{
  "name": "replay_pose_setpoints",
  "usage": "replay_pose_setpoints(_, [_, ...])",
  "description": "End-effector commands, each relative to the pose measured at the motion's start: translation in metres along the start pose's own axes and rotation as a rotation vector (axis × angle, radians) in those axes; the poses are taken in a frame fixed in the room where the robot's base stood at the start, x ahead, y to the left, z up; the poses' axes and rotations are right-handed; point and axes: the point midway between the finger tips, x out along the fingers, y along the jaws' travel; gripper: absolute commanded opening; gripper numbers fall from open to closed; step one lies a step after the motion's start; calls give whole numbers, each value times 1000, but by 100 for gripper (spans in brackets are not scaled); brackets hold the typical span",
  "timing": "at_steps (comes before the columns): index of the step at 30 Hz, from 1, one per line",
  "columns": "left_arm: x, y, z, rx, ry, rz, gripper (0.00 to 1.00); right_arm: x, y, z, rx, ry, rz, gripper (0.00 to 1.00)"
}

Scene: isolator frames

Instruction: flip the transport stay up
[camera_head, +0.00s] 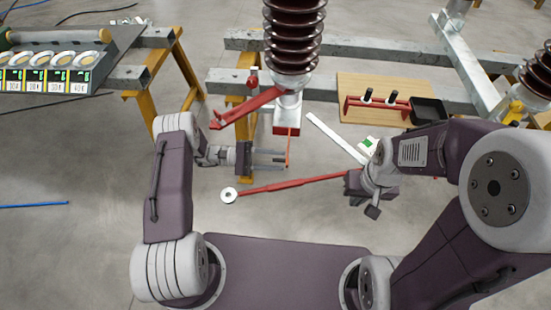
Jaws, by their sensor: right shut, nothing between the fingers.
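A long red bar (295,184) with a pale ring at its left end (229,195) runs low across the middle; its right end meets or passes behind my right gripper. A second, broader red arm (245,108) slants down-left from the insulator's metal foot (288,104). I cannot tell which one is the transport stay. My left gripper (270,159) points right, its two fingers apart, with a thin orange upright strip (289,148) at the fingertips. I cannot tell whether they touch it. My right gripper (360,192) is shut and partly hidden by its wrist.
The brown ribbed insulator (294,35) stands over grey steel beams (235,83) on yellow trestles (187,62). A wooden board (385,86) with a red rack (376,106) and black tray (428,112) lies at right. A labelled case (45,80) is at left.

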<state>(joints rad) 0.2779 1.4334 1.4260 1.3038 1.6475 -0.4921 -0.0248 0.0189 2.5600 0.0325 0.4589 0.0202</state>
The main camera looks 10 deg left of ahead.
Motion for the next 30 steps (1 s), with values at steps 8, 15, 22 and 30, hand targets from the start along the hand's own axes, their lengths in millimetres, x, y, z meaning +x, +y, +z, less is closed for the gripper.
replay_pose_setpoints(8, [1,0,0,0,1,0,23,0,0,0,0,0,0,0])
replay_pose_setpoints(15, [1,0,0,0,0,-1,0,0,0,0,0,0,0,0])
replay_pose_setpoints(22, [1,0,0,0,0,-1,0,0,0,0,0,0,0,0])
replay_pose_setpoints(30, [1,-1,0,-1,0,-1,0,0,0,0,0,0,0,0])
